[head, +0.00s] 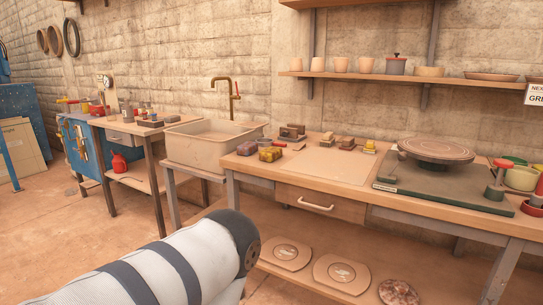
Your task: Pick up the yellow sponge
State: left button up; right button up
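A mottled yellow block (270,154), which looks like the yellow sponge, lies on the wooden workbench (300,171) near its left end, close to the front edge. A dark reddish block (247,148) lies just left of it. A small yellow item (370,146) stands farther back on the bench, right of the pale board; it is too small to identify. A thick white arm link of mine with dark bands crosses the lower left foreground, below the bench. Neither of my grippers shows.
A stone sink (205,143) with a brass tap adjoins the bench on the left. A pale board (325,163) lies mid-bench. A round wheel (436,150) stands on a dark mat to the right. A drawer handle (315,205) sticks out in front. Discs lie on the lower shelf.

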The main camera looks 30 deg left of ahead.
aim_at(269, 155)
jog(key=u, duration=1.35)
